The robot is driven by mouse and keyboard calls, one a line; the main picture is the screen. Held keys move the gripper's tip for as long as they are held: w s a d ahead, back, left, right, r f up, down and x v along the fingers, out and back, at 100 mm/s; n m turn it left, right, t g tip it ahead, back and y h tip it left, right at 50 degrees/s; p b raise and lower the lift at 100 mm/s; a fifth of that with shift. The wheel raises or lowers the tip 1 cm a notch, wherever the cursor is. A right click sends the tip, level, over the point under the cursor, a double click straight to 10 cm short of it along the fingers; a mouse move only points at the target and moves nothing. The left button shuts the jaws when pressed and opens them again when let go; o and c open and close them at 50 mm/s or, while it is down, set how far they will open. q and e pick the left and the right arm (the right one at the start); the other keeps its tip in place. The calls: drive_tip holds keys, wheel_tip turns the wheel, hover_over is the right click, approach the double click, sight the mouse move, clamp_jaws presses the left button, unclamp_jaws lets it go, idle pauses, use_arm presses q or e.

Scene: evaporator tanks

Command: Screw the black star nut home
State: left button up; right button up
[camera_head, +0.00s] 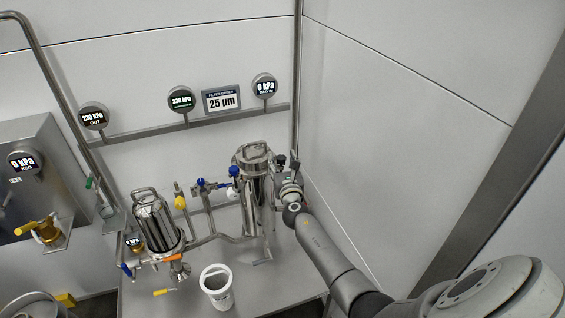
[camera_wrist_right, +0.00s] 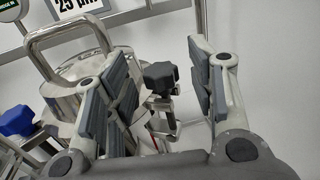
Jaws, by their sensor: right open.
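The black star nut (camera_wrist_right: 160,77) sits on a metal swing bolt (camera_wrist_right: 168,117) at the side of the steel filter housing. In the right wrist view it shows between the two fingers of my right gripper (camera_wrist_right: 160,85). The fingers are spread, with a visible gap on each side of the nut. In the head view my right gripper (camera_head: 290,187) is at the right side of the tall steel housing (camera_head: 255,190), whose lid (camera_head: 252,152) has a bar handle. The nut is too small there to tell apart surely from the fingers. My left gripper is not in view.
A smaller filter housing (camera_head: 157,222) with valves stands left on the steel table (camera_head: 285,288). A blue-handled valve (camera_head: 207,184) is left of the tall housing. Gauges line the back wall; the right wall (camera_head: 385,150) is close to my arm.

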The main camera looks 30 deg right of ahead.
drive_tip(key=shift+c, duration=0.4)
drive_tip(key=c, duration=0.9)
drive_tip(key=shift+c, duration=0.2)
drive_tip(key=shift+a+m+g+h, duration=0.1)
drive_tip(key=shift+m+g+h, duration=0.2)
drive_tip(key=shift+h, duration=0.2)
drive_tip(key=shift+w+a+m+g+h+b, duration=0.15)
drive_tip(key=shift+m+g+h+b, duration=0.2)
drive_tip(key=shift+m+h, duration=0.35)
drive_tip(key=shift+a+f+m+g+h+b, duration=0.1)
drive_tip(key=shift+f+m+g+h+b, duration=0.1)
drive_tip(key=shift+m+g+h+b, duration=0.65)
drive_tip(key=m+g+h+b, duration=0.2)
drive_tip(key=b, duration=0.1)
drive_tip(key=m+g+h+b, duration=0.1)
drive_tip(key=shift+w+a+g+h, duration=0.15)
drive_tip(key=shift+w+g+h, duration=0.1)
drive_tip(key=shift+g+h, duration=0.15)
drive_tip(key=shift+r+m+g+h+b, duration=0.15)
drive_tip(key=shift+m+g+h+b, duration=0.35)
drive_tip(key=shift+g+b, duration=0.5)
